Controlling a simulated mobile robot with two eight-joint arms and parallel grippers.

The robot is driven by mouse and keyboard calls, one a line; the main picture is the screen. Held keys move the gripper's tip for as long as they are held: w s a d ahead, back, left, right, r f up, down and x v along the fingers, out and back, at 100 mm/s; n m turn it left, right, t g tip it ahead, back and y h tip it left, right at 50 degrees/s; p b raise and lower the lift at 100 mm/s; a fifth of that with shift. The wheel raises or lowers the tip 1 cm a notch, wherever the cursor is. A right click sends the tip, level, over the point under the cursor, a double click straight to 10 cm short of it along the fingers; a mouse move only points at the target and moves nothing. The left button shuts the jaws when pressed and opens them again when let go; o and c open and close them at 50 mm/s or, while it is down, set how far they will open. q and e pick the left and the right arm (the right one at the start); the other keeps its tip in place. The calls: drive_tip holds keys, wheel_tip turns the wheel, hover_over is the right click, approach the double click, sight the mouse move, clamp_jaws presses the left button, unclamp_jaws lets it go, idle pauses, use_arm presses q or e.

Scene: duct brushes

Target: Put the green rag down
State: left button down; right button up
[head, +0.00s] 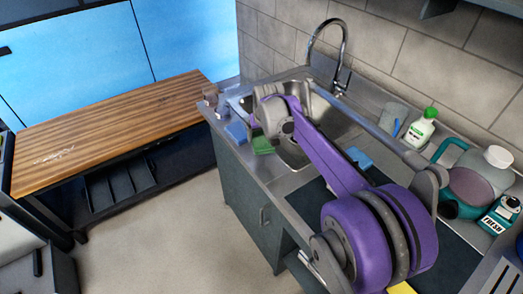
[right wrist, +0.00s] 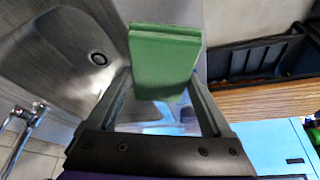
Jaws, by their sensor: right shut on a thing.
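The green rag (head: 263,146) is a small folded green piece held at the left end of the sink counter in the head view. In the right wrist view the rag (right wrist: 165,62) stands out between the two finger bars. My right gripper (head: 257,131) is shut on it; the fingers also show in the right wrist view (right wrist: 162,88). The purple right arm reaches in from the lower right and hides part of the sink. Whether the rag touches the counter cannot be told. My left gripper is not in view.
The steel sink (head: 338,118) has a tall tap (head: 343,50). A blue cloth (head: 237,132) lies left of the rag. A white bottle (head: 418,131) and a teal jug (head: 452,150) stand at the right. The wooden bench top (head: 110,125) is mostly clear.

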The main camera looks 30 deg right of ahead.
drive_tip(key=shift+f, duration=2.7)
drive_tip(key=shift+f+b, duration=0.45)
drive_tip(key=o, duration=1)
drive_tip(key=shift+r, duration=0.1)
